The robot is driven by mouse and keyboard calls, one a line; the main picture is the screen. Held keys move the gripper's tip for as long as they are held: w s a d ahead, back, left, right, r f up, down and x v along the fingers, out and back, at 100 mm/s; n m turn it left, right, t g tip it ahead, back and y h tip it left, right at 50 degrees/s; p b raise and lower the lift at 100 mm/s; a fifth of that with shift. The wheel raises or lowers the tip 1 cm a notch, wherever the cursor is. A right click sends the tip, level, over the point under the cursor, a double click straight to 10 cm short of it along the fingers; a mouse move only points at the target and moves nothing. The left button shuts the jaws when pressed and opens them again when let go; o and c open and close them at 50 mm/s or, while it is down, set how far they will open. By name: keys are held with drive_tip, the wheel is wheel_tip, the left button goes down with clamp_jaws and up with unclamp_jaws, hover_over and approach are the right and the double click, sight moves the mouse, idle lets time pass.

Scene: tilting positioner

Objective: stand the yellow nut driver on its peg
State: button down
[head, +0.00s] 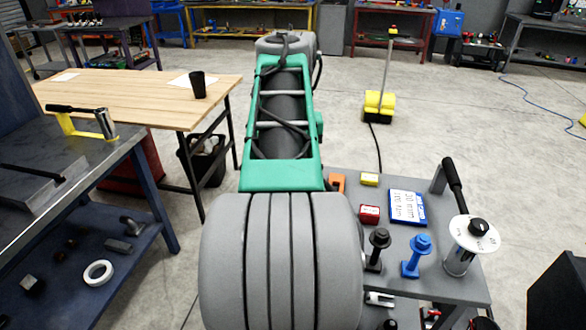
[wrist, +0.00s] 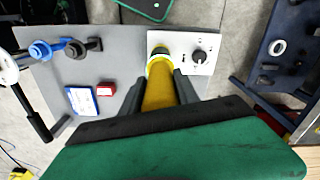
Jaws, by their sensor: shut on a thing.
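In the wrist view my gripper (wrist: 157,88) is shut on the yellow nut driver (wrist: 158,93), whose yellow shaft lies between the two dark fingers. No empty peg can be made out for certain. In the head view my own arm hides the gripper and the nut driver. A black bolt-like piece (head: 377,248) and a blue one (head: 416,254) stand upright on the grey plate (head: 345,185).
The panel's black knob (wrist: 198,56) is close to the right finger.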

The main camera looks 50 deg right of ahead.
drive_tip(key=shift+f+b, duration=0.85)
drive_tip(key=shift+f, duration=0.1)
drive_tip(key=shift+c, duration=1.6)
unclamp_jaws()
wheel_tip(320, 180, up, 7)
drive_tip(key=p, duration=0.7)
